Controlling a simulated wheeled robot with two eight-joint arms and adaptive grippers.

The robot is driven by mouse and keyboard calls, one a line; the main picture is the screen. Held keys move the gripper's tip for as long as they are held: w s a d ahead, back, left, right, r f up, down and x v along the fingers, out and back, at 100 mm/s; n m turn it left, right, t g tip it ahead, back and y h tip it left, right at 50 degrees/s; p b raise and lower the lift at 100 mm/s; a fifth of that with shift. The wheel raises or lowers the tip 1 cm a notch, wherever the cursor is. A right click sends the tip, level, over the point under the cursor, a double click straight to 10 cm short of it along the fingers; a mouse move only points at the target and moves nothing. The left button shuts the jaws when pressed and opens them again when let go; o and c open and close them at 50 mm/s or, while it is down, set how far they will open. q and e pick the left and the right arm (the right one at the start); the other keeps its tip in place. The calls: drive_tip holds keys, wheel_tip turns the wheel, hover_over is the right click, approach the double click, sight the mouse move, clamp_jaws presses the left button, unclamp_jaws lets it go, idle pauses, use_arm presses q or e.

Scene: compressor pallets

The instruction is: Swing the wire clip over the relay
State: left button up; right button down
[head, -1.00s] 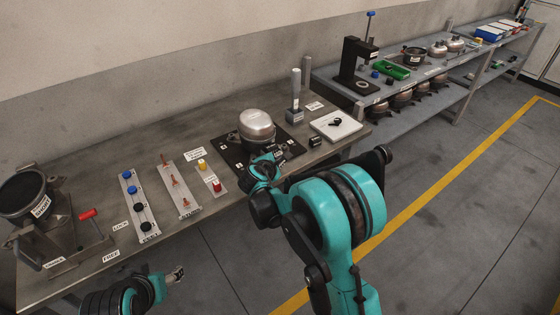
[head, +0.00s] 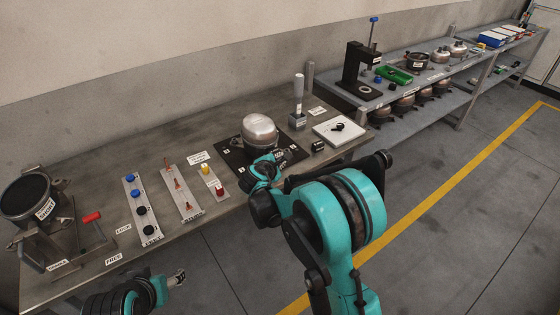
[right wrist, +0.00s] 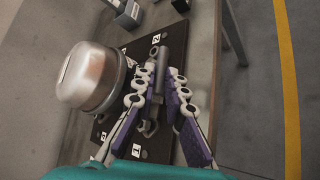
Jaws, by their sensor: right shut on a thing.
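The silver compressor (head: 260,131) stands on a black plate (head: 232,154) with numbered white labels; it also shows in the right wrist view (right wrist: 90,75). My right gripper (head: 272,165) is low at the compressor's near side. In the right wrist view its fingers (right wrist: 161,74) close from both sides on a slim grey piece (right wrist: 158,68) beside the compressor. This appears to be the wire clip, but its thin shape is hard to make out. The relay cannot be told apart from the parts between the fingers. My left gripper (head: 176,277) is off the table's front edge, too small to read.
A grey upright tool (head: 298,88) in a block and a white tray (head: 350,124) with a black part stand right of the plate. Strips with blue, black, red and yellow parts lie to the left. A clamp fixture (head: 45,215) stands far left.

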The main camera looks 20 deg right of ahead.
drive_tip(key=shift+w+r, duration=0.1)
drive_tip(key=shift+w+a+r, duration=0.2)
drive_tip(key=shift+w+r, duration=0.05)
drive_tip(key=shift+w, duration=0.2)
drive_tip(key=shift+w+a, duration=0.1)
drive_tip(key=shift+w, duration=0.1)
drive_tip(key=shift+w+a+r+p, duration=0.2)
drive_tip(key=shift+w+p, duration=0.1)
drive_tip(key=shift+w, duration=0.45)
drive_tip(key=c, duration=1.5)
unclamp_jaws()
drive_tip(key=shift+r, duration=0.1)
